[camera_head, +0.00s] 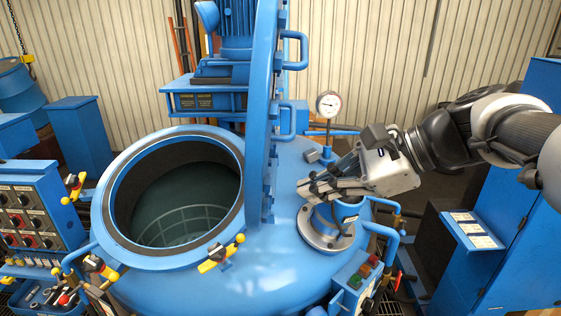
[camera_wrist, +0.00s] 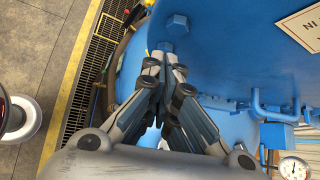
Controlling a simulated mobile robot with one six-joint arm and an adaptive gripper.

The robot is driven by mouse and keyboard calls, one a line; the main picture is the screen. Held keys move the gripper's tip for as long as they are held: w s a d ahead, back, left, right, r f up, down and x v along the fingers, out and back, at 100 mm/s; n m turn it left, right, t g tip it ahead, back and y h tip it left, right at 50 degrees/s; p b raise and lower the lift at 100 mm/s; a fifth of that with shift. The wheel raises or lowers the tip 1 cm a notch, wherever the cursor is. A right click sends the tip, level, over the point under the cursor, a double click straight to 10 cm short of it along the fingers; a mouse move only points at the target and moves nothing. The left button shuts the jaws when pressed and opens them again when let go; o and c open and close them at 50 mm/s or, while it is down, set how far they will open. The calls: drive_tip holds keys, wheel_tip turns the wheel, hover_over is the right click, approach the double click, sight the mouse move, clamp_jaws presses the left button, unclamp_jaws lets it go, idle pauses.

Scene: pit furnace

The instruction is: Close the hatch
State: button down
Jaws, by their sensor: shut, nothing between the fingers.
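The hatch (camera_head: 262,110) is a big blue round lid, seen nearly edge-on. It stands upright at the right side of the round opening (camera_head: 240,170) in the blue furnace top, so the opening is uncovered. Handles (camera_head: 296,50) stick out from the lid's right side. My gripper (camera_head: 304,189) is to the right of the lid, low over the furnace top, with its fingers pointing left toward the lid. In the wrist view my gripper (camera_wrist: 163,58) is shut and empty. Its tips are close to a blue bolted surface; I cannot tell whether they touch it.
A round gauge (camera_head: 329,104) stands behind my gripper, and a flanged blue fitting (camera_head: 327,234) sits below it. Yellow-handled clamps (camera_head: 222,254) ring the opening. A control panel (camera_head: 22,215) is at the left. A blue cabinet (camera_head: 510,240) stands at the right.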

drive_tip(key=shift+w+a+f, duration=0.1)
drive_tip(key=shift+w+a, duration=0.05)
drive_tip(key=shift+a, duration=1.1)
drive_tip(key=shift+w+a+f, duration=0.1)
drive_tip(key=shift+w+a, duration=0.05)
drive_tip(key=shift+a, duration=1.1)
drive_tip(key=shift+s+a+r+p, duration=0.1)
drive_tip(key=shift+p, duration=0.3)
